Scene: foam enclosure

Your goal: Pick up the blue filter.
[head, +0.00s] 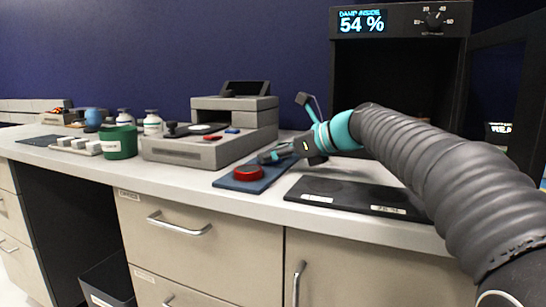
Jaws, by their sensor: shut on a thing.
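My gripper (268,156) reaches in from the right, low over a blue mat (229,182) on the white counter. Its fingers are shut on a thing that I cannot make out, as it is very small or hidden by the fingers. A red round disc (248,174) sits on the mat just in front of the fingertips; I cannot tell whether they touch. I cannot clearly identify the blue filter.
A black plate (340,190) lies right of the mat, before a dark open chamber (385,85) reading 54 %. A green tub (119,142), white blocks (75,144), several jars and a blue container (93,118) stand at left. The counter's front edge is close.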

